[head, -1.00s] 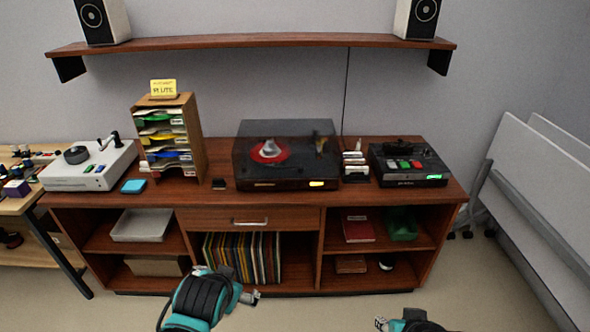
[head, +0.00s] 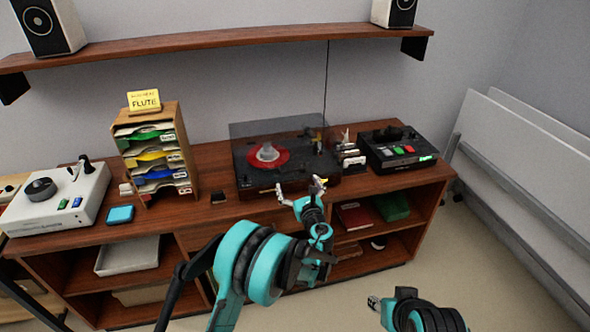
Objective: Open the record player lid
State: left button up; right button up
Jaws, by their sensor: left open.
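The record player (head: 258,186) stands on the wooden cabinet, with a red-labelled record (head: 279,158) inside. Its smoky see-through lid (head: 250,131) appears to be down over it. My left gripper (head: 300,187) is open and empty, with its fingers spread at the player's front edge, near the right part of the lid's front. I cannot tell whether a fingertip touches the lid or the player. My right gripper (head: 375,302) is low at the bottom right, away from the cabinet; only part of it shows and its jaws are unclear.
A paper rack (head: 187,140) with a yellow sign stands left of the player. A white device (head: 50,205) is at far left. Small upright items (head: 350,156) and a black device (head: 400,150) are close on the right. A shelf (head: 220,40) with speakers hangs above.

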aim_at(294, 170)
pick_arm(q)
jog(key=shift+m+t, duration=0.3)
jog(key=shift+m, duration=0.3)
jog(key=x, duration=0.2)
jog(key=b+x, duration=0.1)
jog(key=x, duration=0.1)
jog(key=d+f+b+x, duration=0.1)
jog(key=x, duration=0.1)
jog(key=shift+w+a, duration=0.1)
jog(key=shift+w, duration=0.4)
jog(key=shift+w+a, duration=0.15)
jog(key=shift+w, duration=0.4)
jog(key=shift+c, duration=0.3)
